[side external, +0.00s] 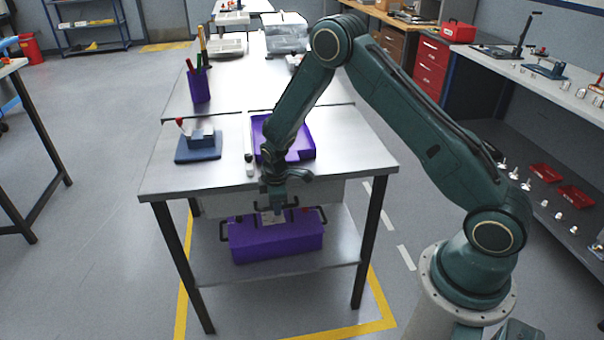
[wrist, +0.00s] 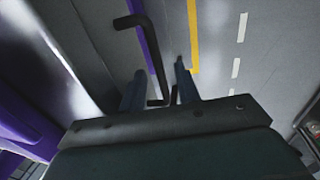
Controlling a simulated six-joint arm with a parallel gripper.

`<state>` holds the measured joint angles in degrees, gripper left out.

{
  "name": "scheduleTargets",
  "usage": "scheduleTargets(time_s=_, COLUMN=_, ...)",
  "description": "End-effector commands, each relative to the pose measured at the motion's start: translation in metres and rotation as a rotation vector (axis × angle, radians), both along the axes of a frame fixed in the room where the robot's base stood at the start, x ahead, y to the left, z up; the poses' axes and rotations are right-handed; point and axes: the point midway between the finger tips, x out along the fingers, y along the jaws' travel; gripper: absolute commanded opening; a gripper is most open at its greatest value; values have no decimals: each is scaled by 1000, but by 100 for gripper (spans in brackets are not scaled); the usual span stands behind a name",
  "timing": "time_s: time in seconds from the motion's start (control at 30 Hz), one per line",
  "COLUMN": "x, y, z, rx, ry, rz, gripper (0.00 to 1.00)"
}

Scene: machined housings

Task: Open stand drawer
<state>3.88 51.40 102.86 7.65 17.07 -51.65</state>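The stand is a metal table with a pale drawer front (side external: 327,192) under its top. The drawer looks closed, but my gripper and wrist cover much of its middle. My gripper (side external: 273,213) points down in front of the drawer. In the wrist view a black bar handle (wrist: 152,50) runs between the two fingers of my gripper (wrist: 158,80). The fingers stand apart on either side of the handle, with gaps visible. I cannot tell whether either finger touches it.
A purple toolbox (side external: 280,242) with black handles sits on the lower shelf (side external: 210,265), just below my gripper. On the tabletop are a purple tray (side external: 303,150), a blue fixture (side external: 198,148) and a purple pen cup (side external: 200,88). The floor in front is clear.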

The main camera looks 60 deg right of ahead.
Motion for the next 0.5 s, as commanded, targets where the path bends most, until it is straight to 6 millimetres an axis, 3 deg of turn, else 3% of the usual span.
scheduleTargets(time_s=0.2, x=0, y=0, z=0, rx=0, ry=0, rz=0, gripper=32)
scheduleTargets(time_s=0.37, x=0, y=0, z=0, rx=0, ry=0, rz=0, gripper=1)
scheduleTargets(time_s=0.5, x=0, y=0, z=0, rx=0, ry=0, rz=0, gripper=0)
